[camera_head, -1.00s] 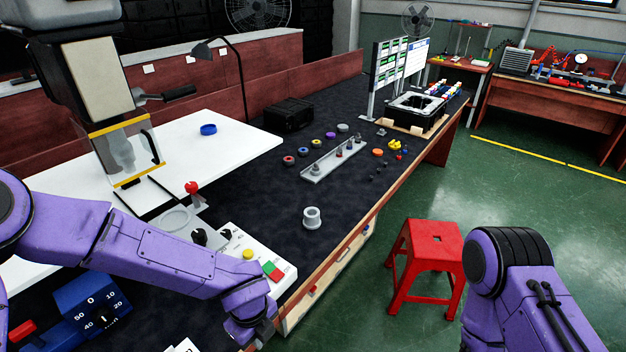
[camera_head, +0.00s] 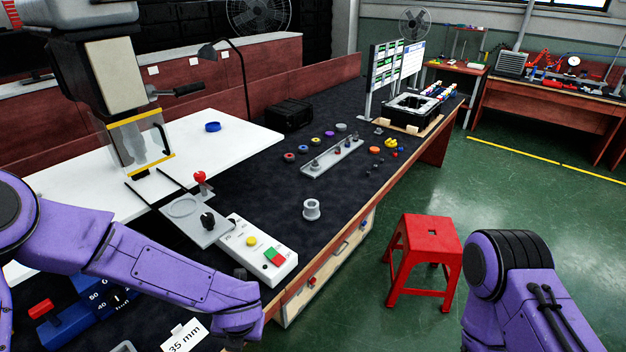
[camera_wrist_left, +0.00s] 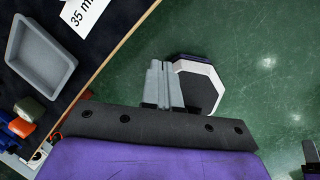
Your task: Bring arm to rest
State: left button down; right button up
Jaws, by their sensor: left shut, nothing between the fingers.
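My left arm (camera_head: 175,275) comes in from the left over the near part of the dark bench, and its wrist end sits low at the picture's bottom near the bench's front edge. In the left wrist view my left gripper (camera_wrist_left: 165,82) has its two grey fingers together, with nothing between them. It is over the green floor, just off the bench edge. My right arm (camera_head: 515,290) shows only as a purple link with a black ribbed joint at the lower right. The right gripper is outside the picture.
The bench (camera_head: 250,180) holds a button box (camera_head: 258,250), a grey ring-shaped part (camera_head: 311,209), and a rail (camera_head: 332,158) with small parts. A red stool (camera_head: 425,255) stands on open floor.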

pick_arm(q)
jog(key=s+a+f+m+t+y+b, duration=0.1)
jog(key=s+a+f+m+t+b, duration=0.15)
jog(key=a+f+m, duration=0.6)
jog(key=s+a+f+m+t+y+b, duration=0.1)
jog(key=s+f+m, duration=0.35)
jog(key=m, duration=0.85)
jog(key=s+a+f+m+g+b, duration=0.1)
jog(key=s+a+f+m, duration=0.1)
jog(key=s, duration=0.4)
jog(key=s+a+f+m+g+b, duration=0.1)
jog(key=s+a+f+m+b, duration=0.1)
jog(key=s+f+m, duration=0.3)
jog(key=shift+s+a+f, duration=0.45)
jog(key=shift+s+f, duration=0.1)
jog(key=shift+s, duration=0.15)
